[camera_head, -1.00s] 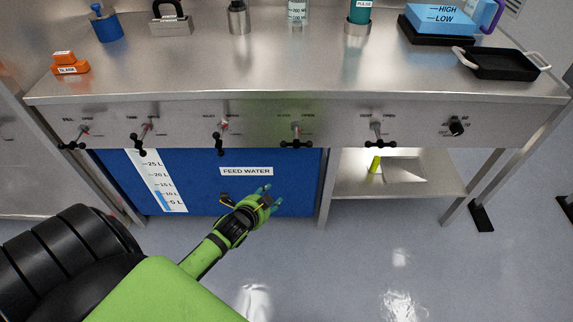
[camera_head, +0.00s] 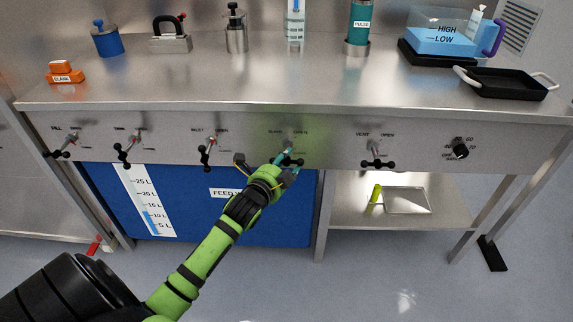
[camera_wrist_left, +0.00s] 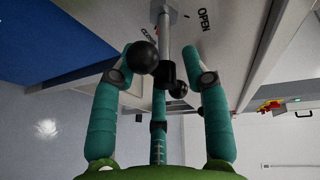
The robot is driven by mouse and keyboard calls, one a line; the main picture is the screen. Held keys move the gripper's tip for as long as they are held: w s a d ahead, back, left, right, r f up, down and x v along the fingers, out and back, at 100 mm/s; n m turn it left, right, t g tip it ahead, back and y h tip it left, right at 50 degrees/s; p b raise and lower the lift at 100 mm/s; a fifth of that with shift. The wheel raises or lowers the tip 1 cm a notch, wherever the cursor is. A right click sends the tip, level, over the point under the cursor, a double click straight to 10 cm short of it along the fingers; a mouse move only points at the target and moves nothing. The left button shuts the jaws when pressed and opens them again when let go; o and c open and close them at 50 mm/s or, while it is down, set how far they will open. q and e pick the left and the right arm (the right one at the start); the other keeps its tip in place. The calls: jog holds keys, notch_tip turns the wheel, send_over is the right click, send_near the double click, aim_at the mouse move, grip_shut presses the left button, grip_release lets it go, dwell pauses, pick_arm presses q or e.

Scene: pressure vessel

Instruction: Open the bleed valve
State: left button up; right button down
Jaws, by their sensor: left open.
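The valve at my left gripper is the fourth from the left on the steel front panel, with a black T-handle (camera_head: 297,162) ending in balls. The lettering above it is small; I read OPEN. My left gripper (camera_head: 286,168) is at this handle, its teal fingers partly covering it. In the left wrist view, my open gripper (camera_wrist_left: 165,68) has its fingers spread on both sides of the handle (camera_wrist_left: 145,57) and its metal stem (camera_wrist_left: 163,28). I cannot tell whether any finger touches it. My right gripper is out of view.
Similar valves sit on either side, one to the left (camera_head: 207,152) and the vent valve (camera_head: 375,152) to the right. A dial (camera_head: 460,151) is further right. A blue feed water tank (camera_head: 110,200) stands below the panel. A lower shelf (camera_head: 440,205) is at the right.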

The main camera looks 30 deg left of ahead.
pick_arm(q)
jog(key=shift+c, duration=0.4)
grip_shut()
